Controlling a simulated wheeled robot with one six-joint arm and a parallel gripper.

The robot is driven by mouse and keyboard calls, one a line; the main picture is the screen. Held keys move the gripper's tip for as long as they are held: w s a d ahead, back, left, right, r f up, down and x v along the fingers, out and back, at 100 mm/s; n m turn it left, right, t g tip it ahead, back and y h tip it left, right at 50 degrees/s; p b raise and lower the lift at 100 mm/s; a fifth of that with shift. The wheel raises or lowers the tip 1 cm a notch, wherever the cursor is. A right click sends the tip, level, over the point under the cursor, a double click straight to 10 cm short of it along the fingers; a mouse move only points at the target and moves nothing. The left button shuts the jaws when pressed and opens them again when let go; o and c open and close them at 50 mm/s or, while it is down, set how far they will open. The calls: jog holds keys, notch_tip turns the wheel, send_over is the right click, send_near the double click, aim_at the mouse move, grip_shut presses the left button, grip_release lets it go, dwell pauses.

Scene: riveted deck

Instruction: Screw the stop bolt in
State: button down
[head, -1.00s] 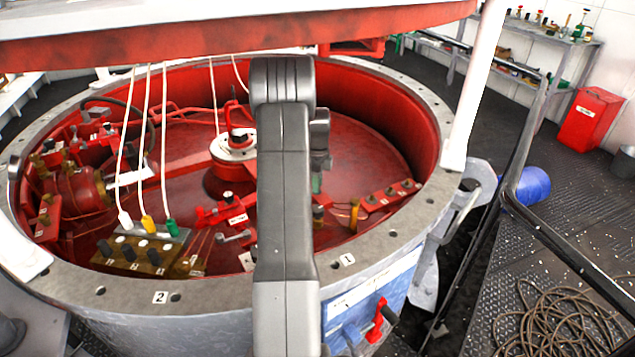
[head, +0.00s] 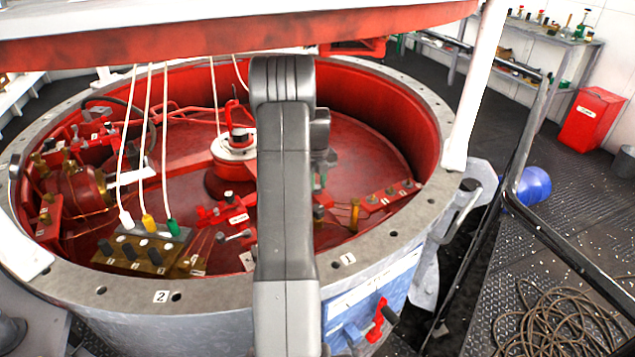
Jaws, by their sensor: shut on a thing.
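My arm stands upright across the middle of the head view and reaches over the open red drum (head: 395,240). My gripper is hidden behind it; only a dark wrist part and a small greenish piece below it show at the arm's right edge. I cannot make out the stop bolt or what the jaws hold. A red block with numbered plates (head: 390,196) lies on the drum floor to the right of the arm, and a brass post (head: 355,214) stands beside it. A red fitting with a white label (head: 237,218) lies left of the arm.
A central hub (head: 234,148) rises from the drum floor. A red lid (head: 200,37) hangs overhead. A red-handled valve (head: 377,322) sits on the outer wall.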

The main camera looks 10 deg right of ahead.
jog(key=shift+w+r+m, duration=0.15)
jog(key=shift+r+m, duration=0.1)
jog(key=shift+m, duration=0.55)
jog(key=c, duration=1.2)
grip_release()
jog(key=shift+c, duration=0.2)
jog(key=shift+o, duration=0.2)
jog(key=shift+f, duration=0.1)
jog(key=shift+f, duration=0.1)
